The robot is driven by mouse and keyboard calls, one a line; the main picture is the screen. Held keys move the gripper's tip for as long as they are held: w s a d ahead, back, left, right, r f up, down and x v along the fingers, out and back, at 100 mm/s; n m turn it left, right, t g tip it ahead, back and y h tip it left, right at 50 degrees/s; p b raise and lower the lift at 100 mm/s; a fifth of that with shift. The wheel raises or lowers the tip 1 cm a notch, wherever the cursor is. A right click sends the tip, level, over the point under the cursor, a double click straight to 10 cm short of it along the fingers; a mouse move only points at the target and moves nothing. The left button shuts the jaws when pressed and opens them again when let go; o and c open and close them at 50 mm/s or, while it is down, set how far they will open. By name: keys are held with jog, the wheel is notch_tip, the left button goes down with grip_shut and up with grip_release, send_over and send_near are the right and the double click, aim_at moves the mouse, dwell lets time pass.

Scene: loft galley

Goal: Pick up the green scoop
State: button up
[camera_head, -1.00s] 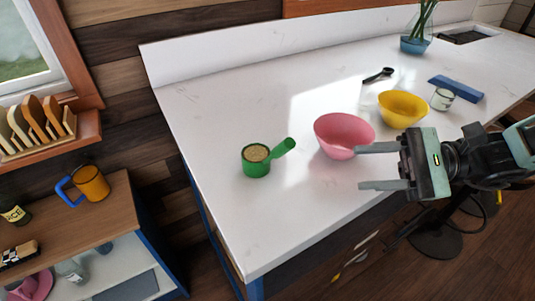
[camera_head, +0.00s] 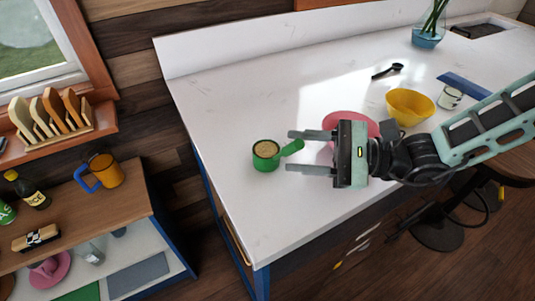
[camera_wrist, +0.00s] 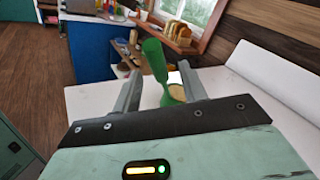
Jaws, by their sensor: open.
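The green scoop (camera_head: 266,160) stands upright on the white counter near its left end, with a tan filling inside. Its handle points right and up, toward my gripper. My gripper (camera_head: 289,151) is open and empty, with its fingertips close to the handle. In the wrist view the scoop (camera_wrist: 156,62) shows between the two fingers of my gripper (camera_wrist: 164,82), with its handle nearest the camera. I cannot tell whether the fingers touch it.
A pink bowl (camera_head: 335,120) stands behind my gripper, partly hidden. The counter (camera_head: 215,110) behind the scoop is clear.

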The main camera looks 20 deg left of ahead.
aim_at(284, 149)
jog(key=p+x, duration=0.1)
jog(key=x, duration=0.3)
jog(key=shift+s+a+r+p, duration=0.1)
jog(key=shift+a+p, duration=0.1)
jog(key=shift+p, duration=0.1)
jog(key=shift+c, duration=0.2)
grip_shut()
jog(key=shift+r, duration=0.1)
